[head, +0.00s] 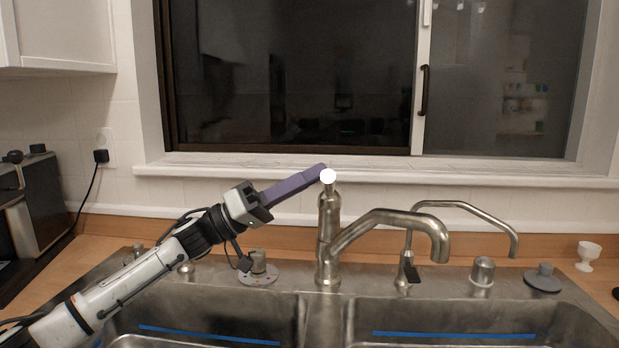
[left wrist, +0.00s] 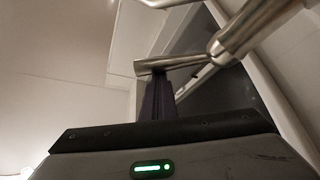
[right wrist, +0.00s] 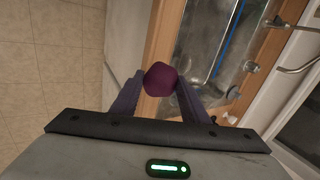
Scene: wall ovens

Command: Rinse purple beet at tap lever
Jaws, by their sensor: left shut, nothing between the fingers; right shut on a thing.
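The purple beet (right wrist: 160,79) is held between the fingers of my right gripper (right wrist: 157,88) in the right wrist view, with the counter edge and sink behind it. The right gripper and beet are outside the head view. My left gripper (head: 322,170) is shut and empty, its purple fingers reaching the top of the metal tap (head: 328,230). A bright white round spot sits there. In the left wrist view the fingertips (left wrist: 160,76) are right at the tap lever (left wrist: 180,63); I cannot tell whether they touch. No water shows below the spout (head: 400,220).
A steel double-basin sink (head: 320,310) lies below the tap. A thinner second tap (head: 470,208) stands to its right. A small white cup (head: 588,255) and a grey stopper (head: 543,279) are at the right. A dark appliance (head: 35,205) stands at the left.

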